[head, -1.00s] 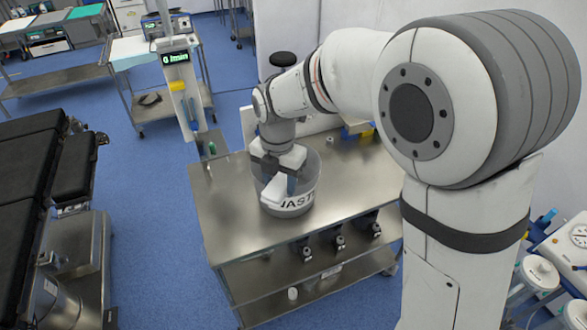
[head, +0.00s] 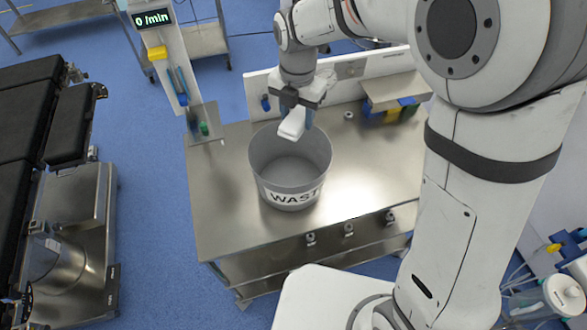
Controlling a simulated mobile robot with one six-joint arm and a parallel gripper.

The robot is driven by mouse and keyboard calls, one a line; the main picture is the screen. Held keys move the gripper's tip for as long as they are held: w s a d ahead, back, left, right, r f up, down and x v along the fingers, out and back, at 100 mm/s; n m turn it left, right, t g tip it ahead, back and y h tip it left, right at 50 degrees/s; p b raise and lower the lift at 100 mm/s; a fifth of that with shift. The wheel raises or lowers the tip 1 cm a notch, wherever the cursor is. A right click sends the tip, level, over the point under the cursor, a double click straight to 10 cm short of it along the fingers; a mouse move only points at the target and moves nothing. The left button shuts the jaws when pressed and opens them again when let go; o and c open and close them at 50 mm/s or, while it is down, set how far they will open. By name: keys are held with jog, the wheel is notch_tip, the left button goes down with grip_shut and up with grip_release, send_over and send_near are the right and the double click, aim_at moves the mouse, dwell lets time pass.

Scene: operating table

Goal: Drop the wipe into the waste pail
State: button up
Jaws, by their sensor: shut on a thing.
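The waste pail (head: 263,170), a grey open tub with a WASTE label, stands upright on a steel cart. Its inside floor shows empty. My gripper (head: 298,124) points down over the back part of the pail's mouth in the picture; its exact height above the rim is unclear. It is shut on a pale, narrow thing (head: 291,125), seemingly the wipe, though its edges blend with the white gripper parts.
The steel cart top (head: 225,205) is clear around the pail at left and front. Blue and yellow bins (head: 395,112) sit under a small shelf at the back right. A monitor stand (head: 160,50) rises at the back left. A black operating table (head: 25,150) is at the left.

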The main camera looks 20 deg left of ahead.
notch_tip(320, 180, down, 5)
jog(key=shift+r+b, duration=0.2)
jog(key=shift+b, duration=1.05)
jog(key=o, duration=1.2)
jog(key=shift+w, duration=0.1)
jog(key=shift+r, duration=0.1)
jog(key=shift+r, duration=0.35)
notch_tip(320, 180, up, 7)
jog(key=shift+f+b, duration=0.1)
jog(key=shift+b, duration=0.5)
